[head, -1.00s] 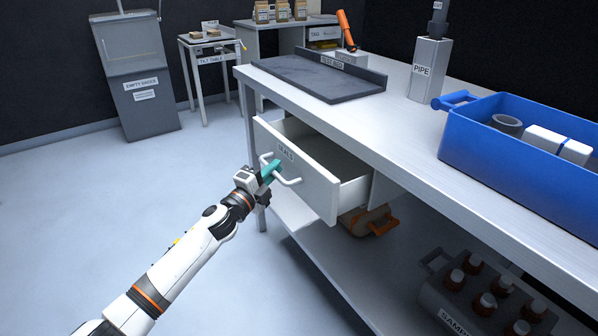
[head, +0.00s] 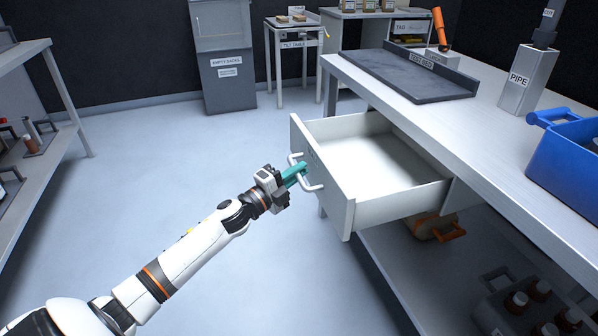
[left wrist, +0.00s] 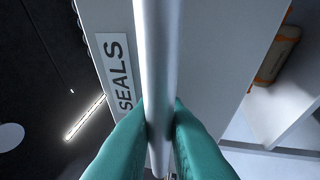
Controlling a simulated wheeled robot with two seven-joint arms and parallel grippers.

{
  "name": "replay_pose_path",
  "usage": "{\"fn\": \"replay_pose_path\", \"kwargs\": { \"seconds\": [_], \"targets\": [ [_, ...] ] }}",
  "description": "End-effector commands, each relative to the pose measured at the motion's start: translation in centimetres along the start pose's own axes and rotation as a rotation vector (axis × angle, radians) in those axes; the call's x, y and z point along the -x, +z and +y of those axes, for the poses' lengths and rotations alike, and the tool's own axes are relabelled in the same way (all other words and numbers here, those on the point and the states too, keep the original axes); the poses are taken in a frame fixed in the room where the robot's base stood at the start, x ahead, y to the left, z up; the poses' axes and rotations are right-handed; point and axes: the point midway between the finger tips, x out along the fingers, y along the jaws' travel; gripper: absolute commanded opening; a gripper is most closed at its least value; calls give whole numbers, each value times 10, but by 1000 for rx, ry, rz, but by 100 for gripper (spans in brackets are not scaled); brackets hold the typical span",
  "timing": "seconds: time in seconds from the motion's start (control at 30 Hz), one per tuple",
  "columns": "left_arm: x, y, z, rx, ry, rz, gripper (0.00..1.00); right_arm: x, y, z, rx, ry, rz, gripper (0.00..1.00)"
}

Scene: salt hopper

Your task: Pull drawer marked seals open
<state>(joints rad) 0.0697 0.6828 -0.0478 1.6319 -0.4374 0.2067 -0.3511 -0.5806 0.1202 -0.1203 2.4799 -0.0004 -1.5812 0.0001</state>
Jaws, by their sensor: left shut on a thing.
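The seals drawer (head: 398,208) is pulled well out from under the bench, and its bare white inside shows in the head view. Its label reads SEALS (left wrist: 116,75) in the left wrist view. A light metal bar handle (head: 309,181) stands off the drawer front. My left gripper (head: 298,175) is shut on this handle, with teal fingers on either side of the bar; the handle also shows between them in the left wrist view (left wrist: 157,60). My right gripper is in neither view.
The bench top (head: 455,120) bears a dark test bed tray (head: 400,80), a PIPE stand (head: 525,80) and a blue crate (head: 570,165). Below is a crate of bottles (head: 495,310). A shelf rack (head: 55,110) stands at the left. The floor between is clear.

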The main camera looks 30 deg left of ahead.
Motion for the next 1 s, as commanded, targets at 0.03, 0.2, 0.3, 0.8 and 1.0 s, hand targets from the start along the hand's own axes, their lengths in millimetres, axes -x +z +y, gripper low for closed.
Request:
{"fn": "replay_pose_path", "kwargs": {
  "seconds": [0.03,0.2,0.3,0.8,1.0],
  "targets": [
    [0,0,0,0,-1,0,0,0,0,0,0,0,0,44],
    [0,0,0,0,-1,1,29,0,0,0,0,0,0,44],
    [0,0,0,0,-1,1,34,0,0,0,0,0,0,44],
    [31,0,-1,3,-4,2,34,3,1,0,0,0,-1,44],
    [71,0,-1,2,-5,3,34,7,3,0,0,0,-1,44]
  ]
}}
